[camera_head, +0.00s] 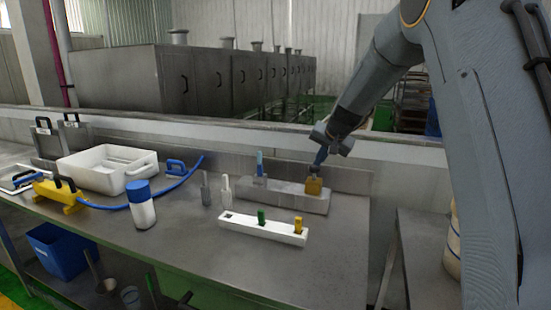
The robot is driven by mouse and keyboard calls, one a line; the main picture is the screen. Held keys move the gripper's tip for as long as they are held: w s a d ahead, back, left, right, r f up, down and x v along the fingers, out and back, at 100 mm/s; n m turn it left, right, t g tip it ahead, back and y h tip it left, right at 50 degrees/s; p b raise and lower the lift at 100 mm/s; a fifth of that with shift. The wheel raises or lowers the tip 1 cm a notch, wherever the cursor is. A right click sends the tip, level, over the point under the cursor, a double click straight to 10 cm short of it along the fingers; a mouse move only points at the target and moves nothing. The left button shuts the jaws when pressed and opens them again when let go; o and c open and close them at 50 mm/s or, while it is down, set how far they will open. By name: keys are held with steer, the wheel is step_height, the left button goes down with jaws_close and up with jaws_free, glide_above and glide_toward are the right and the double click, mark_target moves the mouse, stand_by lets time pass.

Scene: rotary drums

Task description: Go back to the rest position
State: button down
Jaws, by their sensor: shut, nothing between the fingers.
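My arm reaches in from the upper right. My gripper (315,171) is small in the view, shut, and directly above a yellow-orange block (313,187) at the right end of a long grey holder (284,195). I cannot tell whether the fingertips touch that block. A blue-handled piece (260,165) stands upright at the holder's left end. In front, a long white holder (240,225) has a green piece (261,217) and a yellow piece (298,225) standing in it.
Two upright grey tools (226,192) stand left of the holders. A white bottle with blue cap (142,208), a white tub (103,176) and a yellow-handled tool (62,195) are farther left. A raised ledge (365,150) runs behind. The bench front is clear.

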steer(key=s+f+n+g, duration=0.1)
steer(key=s+f, duration=0.3)
steer(key=s, duration=1)
steer(key=s+f+n+g+h, duration=0.1)
steer(key=s+f+n+g, duration=0.1)
steer(key=s, duration=1.3)
steer(key=s+f+n+g, duration=0.2)
steer(key=s+f, duration=0.4)
steer(key=s, duration=0.9)
steer(key=shift+d+f+g+h, duration=0.2)
steer(key=shift+g+h, duration=0.2)
steer(key=shift+g, duration=0.2)
